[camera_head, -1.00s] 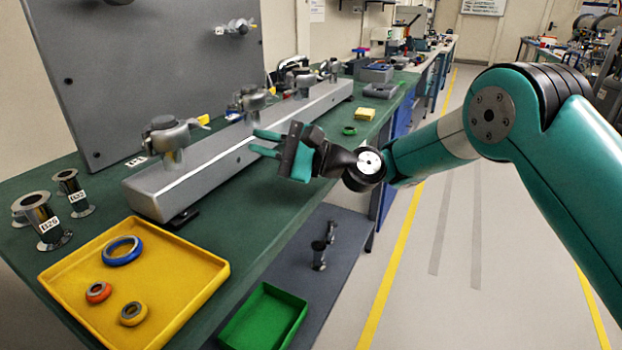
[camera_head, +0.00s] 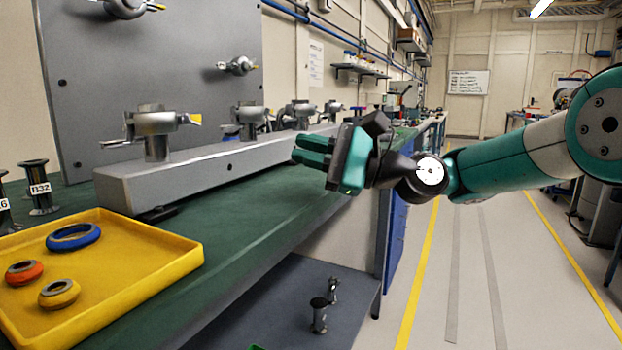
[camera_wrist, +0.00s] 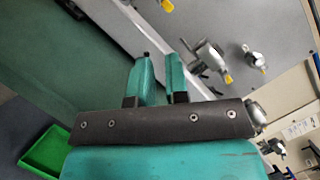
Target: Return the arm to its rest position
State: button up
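My gripper (camera_head: 300,149) hangs in the air beside the front edge of the green bench (camera_head: 235,215), its teal fingers pointing left toward the grey rail (camera_head: 205,172). The fingers are apart with nothing between them; the wrist view also shows the gap between the fingertips (camera_wrist: 158,60). My arm reaches in from the right side over the aisle, bent at the elbow. The gripper does not appear to touch anything.
A yellow tray (camera_head: 130,290) with blue, orange and yellow rings lies at the front left. Clamped fittings (camera_head: 155,130) stand on the rail before a grey panel (camera_head: 150,70). A lower shelf (camera_head: 270,305) holds small metal parts. The aisle floor (camera_head: 480,290) is clear.

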jog(key=shift+s+d+b, duration=0.1)
jog(key=shift+d+b, duration=0.2)
jog(key=shift+b, duration=0.05)
jog(key=s+d+f+n+h, duration=0.5)
jog(key=s+d+f+h, duration=0.15)
jog(key=s, duration=0.25)
jog(key=s+d+f+n+g+h+p, duration=0.1)
jog(key=s+d+f+n+h, duration=0.5)
jog(key=s, duration=0.4)
jog(key=s+d+f+n+h, duration=0.45)
jog(key=s+d, duration=0.25)
jog(key=s, duration=0.2)
notch_tip(320, 180, up, 29)
jog(key=m+p, duration=0.1)
jog(key=p, duration=2.8)
jog(key=shift+w+a+y+p, duration=0.15)
jog(key=shift+w+y+p, duration=0.05)
jog(key=shift+y+p, duration=0.15)
